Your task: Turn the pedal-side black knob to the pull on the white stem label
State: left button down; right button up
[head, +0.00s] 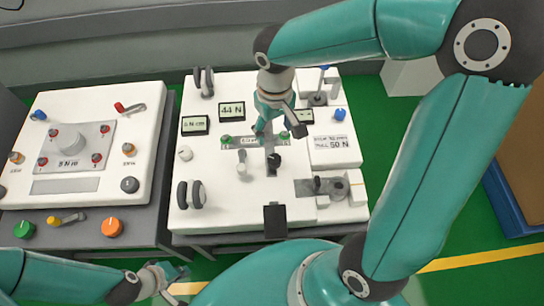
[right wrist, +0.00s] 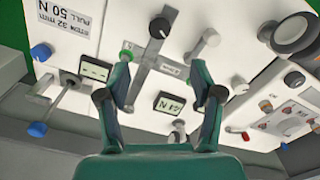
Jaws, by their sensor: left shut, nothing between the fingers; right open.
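The white stem label (head: 331,142), reading STEM 32 mm PULL 50 N, lies on the right part of the white panel; it also shows in the right wrist view (right wrist: 66,18). A black knob (head: 273,160) stands in the panel's middle, on the side towards the black pedal (head: 275,222). The right wrist view shows this knob with a pale pointer line (right wrist: 160,27). My right gripper (head: 278,128) is open above the panel, behind the black knob and not touching it. My left gripper (head: 167,276) is shut and empty, low in front of the carts.
A white knob (head: 242,168) stands left of the black knob. A display (head: 232,110) reads 44 N, another (head: 195,125) appears to read 8 N cm. A second panel (head: 141,104) with several knobs is at left. Black handles (head: 191,195) rise at the panel's left edge.

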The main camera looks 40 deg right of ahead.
aim_at(274, 159)
notch_tip(274, 159, down, 13)
jog(key=b, duration=0.2)
jog(key=shift+f+b, duration=0.15)
jog(key=shift+b, duration=0.15)
jog(key=shift+c, duration=0.2)
jog(key=c, duration=1)
jog(key=shift+a, duration=0.15)
jog(key=shift+c, duration=0.5)
jog(key=shift+n, duration=0.4)
